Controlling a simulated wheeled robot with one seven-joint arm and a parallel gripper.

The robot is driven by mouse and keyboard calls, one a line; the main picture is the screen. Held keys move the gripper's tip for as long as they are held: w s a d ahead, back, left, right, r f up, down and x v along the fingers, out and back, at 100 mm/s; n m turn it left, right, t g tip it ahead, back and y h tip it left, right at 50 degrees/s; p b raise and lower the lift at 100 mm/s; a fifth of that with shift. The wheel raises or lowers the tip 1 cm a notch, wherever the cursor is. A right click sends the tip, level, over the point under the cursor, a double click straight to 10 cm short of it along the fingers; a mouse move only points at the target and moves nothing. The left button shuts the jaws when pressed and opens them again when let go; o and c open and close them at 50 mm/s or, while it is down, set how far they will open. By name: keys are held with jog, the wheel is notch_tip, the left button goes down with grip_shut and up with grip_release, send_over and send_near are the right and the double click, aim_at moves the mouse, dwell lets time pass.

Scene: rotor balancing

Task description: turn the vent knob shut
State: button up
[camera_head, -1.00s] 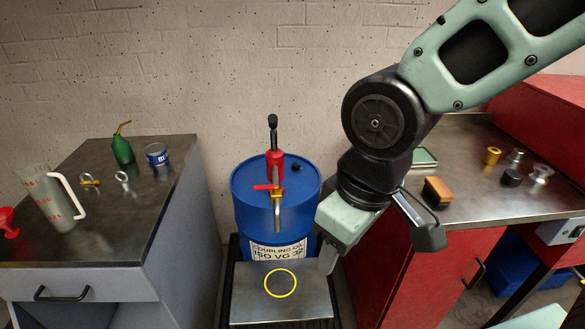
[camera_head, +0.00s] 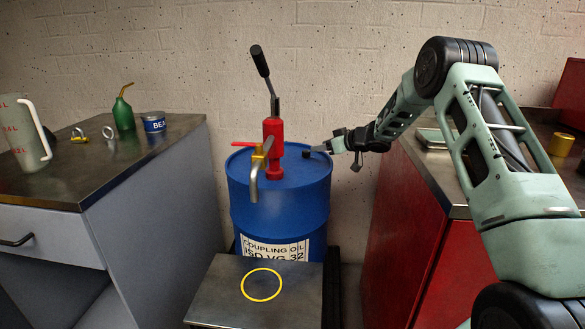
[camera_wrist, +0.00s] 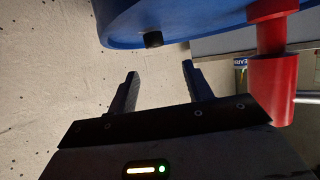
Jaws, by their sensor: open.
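The vent knob (camera_head: 306,154) is a small black knob on top of the blue drum (camera_head: 282,205), near its right rim. It also shows in the wrist view (camera_wrist: 153,40), hanging from the drum top in that tilted picture. My gripper (camera_head: 329,147) is at the right of the knob, above the drum's right edge. In the wrist view my gripper (camera_wrist: 159,72) is open, its two dark fingers apart with nothing between them. The knob is just beyond the fingertips, roughly in line with the gap, and no contact shows.
A red pump (camera_head: 273,145) with a black lever, a spout and a red-handled tap stands left of the knob. A metal stand (camera_head: 222,298) with a yellow ring is in front of the drum. Benches flank it, the left one (camera_head: 85,185) holding a green oil can (camera_head: 123,113).

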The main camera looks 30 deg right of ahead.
aim_at(308, 152)
jog(key=shift+d+f+y, duration=0.3)
jog(key=shift+d+f, duration=0.15)
jog(key=shift+f, duration=0.35)
jog(key=shift+w+f, duration=0.1)
jog(key=shift+w, duration=0.15)
jog(key=b+x, duration=0.1)
jog(key=x, duration=0.6)
jog(key=c, duration=1)
jog(key=shift+o, duration=0.2)
jog(key=shift+n+p, duration=0.3)
jog(key=shift+p, duration=0.1)
